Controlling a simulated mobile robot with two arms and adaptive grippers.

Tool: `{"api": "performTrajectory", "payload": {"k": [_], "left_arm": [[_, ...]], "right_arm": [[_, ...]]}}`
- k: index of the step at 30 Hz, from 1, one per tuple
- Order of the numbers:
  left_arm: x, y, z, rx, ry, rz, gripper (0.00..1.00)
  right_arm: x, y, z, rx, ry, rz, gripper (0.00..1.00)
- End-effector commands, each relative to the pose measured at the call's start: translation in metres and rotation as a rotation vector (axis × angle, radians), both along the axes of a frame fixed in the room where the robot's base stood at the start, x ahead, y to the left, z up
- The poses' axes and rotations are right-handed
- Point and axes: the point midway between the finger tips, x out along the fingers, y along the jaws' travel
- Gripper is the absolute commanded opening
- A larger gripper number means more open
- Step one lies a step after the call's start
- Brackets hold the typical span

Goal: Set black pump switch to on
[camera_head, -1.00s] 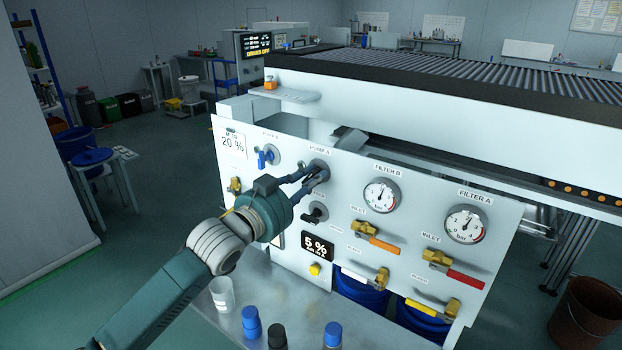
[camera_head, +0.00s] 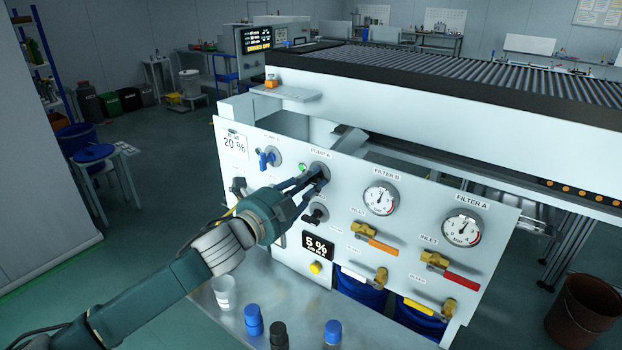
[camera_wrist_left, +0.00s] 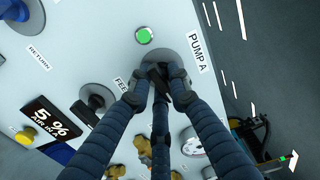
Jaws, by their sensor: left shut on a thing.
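The black pump switch (camera_head: 322,172) is on the white panel under the PUMP A label, on a round grey plate. My left gripper (camera_head: 314,180) is shut on the switch's black handle. In the wrist view the left gripper's fingers (camera_wrist_left: 158,84) close around the handle (camera_wrist_left: 160,88) and hide part of it. A green lamp (camera_head: 302,168) beside the switch is lit, and it also shows in the wrist view (camera_wrist_left: 144,35). My right gripper is in neither view.
A blue switch (camera_head: 267,158) is to the left, and another black knob (camera_head: 316,214) is just below. Gauges (camera_head: 381,198) and colored valve handles (camera_head: 378,245) are to the right. A cup (camera_head: 224,293) and several capped bottles (camera_head: 253,321) stand on the shelf below.

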Motion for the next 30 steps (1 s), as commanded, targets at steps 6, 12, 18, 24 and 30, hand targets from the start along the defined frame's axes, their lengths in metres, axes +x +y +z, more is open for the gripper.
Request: {"api": "performTrajectory", "payload": {"k": [6, 12, 18, 24, 30], "left_arm": [[-0.0004, 0.0001, -0.0047, 0.064, -0.036, -0.001, 0.00], [-0.0003, 0.0003, -0.0051, 0.086, -0.052, -0.001, 0.00], [-0.0003, 0.0002, -0.0056, 0.089, -0.055, 0.000, 0.00], [-0.0004, 0.0004, -0.0059, 0.089, -0.053, 0.000, 0.22], [0.0000, 0.0005, -0.0039, 0.087, -0.056, 0.001, 0.35]], "right_arm": [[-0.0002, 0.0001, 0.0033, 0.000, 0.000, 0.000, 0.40], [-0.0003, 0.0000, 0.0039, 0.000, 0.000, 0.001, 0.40], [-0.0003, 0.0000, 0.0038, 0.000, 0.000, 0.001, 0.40], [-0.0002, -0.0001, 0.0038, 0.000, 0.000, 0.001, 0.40], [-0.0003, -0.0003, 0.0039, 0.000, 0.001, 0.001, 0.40]]}}
